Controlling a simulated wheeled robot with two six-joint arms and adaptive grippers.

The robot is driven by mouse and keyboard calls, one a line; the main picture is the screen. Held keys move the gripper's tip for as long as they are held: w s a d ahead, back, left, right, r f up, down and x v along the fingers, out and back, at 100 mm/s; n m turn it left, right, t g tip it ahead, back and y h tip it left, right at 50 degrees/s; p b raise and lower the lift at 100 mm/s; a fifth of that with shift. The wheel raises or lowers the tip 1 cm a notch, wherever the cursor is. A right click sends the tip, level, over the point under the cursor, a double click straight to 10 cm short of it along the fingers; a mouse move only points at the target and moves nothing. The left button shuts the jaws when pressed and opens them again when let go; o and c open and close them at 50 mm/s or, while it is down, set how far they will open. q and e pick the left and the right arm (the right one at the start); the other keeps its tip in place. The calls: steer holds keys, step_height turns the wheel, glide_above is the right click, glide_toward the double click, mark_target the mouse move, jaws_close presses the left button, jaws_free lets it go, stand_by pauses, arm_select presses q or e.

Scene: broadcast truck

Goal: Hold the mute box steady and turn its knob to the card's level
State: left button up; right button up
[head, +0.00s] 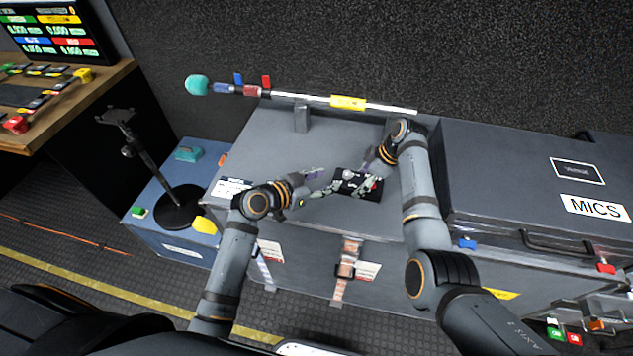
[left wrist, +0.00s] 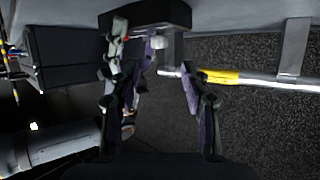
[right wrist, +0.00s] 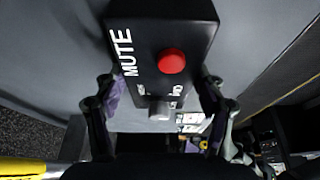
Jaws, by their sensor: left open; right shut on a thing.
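The black mute box (head: 345,187) lies on a grey case top in the head view. The right wrist view shows the box (right wrist: 190,30) with white MUTE lettering, a red button (right wrist: 171,61) and a grey knob (right wrist: 160,110). My right gripper (right wrist: 158,84) is shut on the box, with one finger along each side. My left gripper (head: 322,183) is open at the box's left end. In the left wrist view the knob (left wrist: 160,42) shows ahead between the fingers; contact cannot be told. A white printed card (head: 230,187) lies at the case's left edge, its print unreadable here.
A pole (head: 385,106) with a yellow label runs behind the box. A closed MICS case (head: 520,170) stands to the right. A blue case (head: 165,225) with a black stand is at the left. Some grey case top around the box is bare.

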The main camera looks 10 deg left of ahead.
mark_target(347, 173)
arm_select(q)
steer(key=v, duration=0.3)
steer(key=shift+s+a+r, duration=0.1)
steer(key=shift+s+r, duration=0.05)
steer(key=shift+s, duration=0.05)
steer(key=shift+w+a+m+g+h, duration=1.3)
steer(key=shift+w+m+g+h, duration=0.55)
steer(key=shift+w+m, duration=0.3)
steer(key=x, duration=1.1)
steer(key=shift+s+d+f, duration=0.1)
steer(key=shift+f, duration=0.25)
jaws_close()
